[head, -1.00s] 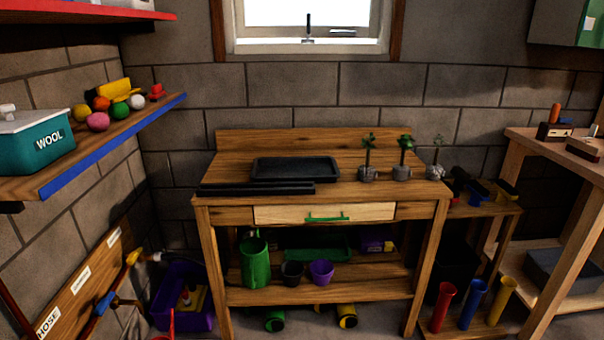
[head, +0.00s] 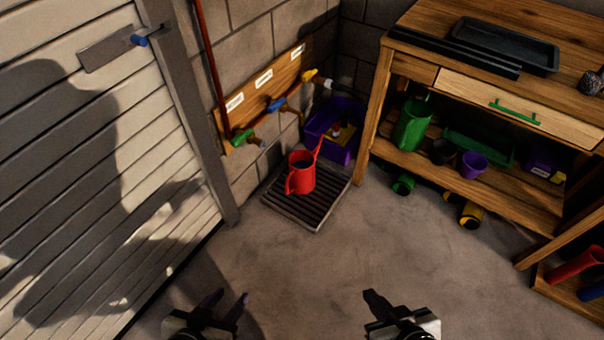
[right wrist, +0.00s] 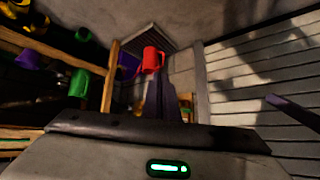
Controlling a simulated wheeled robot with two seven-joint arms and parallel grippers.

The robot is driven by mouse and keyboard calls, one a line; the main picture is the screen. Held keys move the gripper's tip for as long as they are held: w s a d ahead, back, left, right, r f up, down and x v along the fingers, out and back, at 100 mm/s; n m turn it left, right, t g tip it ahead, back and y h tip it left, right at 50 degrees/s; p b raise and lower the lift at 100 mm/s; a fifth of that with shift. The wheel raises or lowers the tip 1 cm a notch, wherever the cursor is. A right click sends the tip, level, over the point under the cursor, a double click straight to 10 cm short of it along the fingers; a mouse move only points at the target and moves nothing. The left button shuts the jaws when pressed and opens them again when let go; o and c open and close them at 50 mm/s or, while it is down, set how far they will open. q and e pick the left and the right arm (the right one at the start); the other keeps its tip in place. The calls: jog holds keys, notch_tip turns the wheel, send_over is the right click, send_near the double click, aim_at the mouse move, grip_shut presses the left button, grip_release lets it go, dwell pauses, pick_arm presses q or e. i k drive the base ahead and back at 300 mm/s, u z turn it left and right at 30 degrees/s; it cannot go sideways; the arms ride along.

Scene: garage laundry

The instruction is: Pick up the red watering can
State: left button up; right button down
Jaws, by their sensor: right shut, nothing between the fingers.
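The red watering can (head: 304,179) stands upright on a dark slatted floor grate (head: 275,203), with its handle towards the front left and its spout pointing up to the right. It also shows in the right wrist view (right wrist: 150,61). My left gripper (head: 232,295) is at the bottom of the head view, in front of the can and well apart from it, its fingers apart and empty. My right gripper (head: 371,294) is at the bottom, right of centre, shut and empty, also well short of the can.
A wall board with hose taps (head: 271,95) hangs behind the grate. A purple bin (head: 345,150) stands beside it, and the workbench (head: 368,135) is to the right. A slatted door (head: 60,150) is at left. The floor in front is clear.

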aim_at(301, 179)
jog(key=u, duration=0.05)
jog(key=i, duration=0.85)
jog(key=u, duration=0.55)
jog(key=i, duration=0.5)
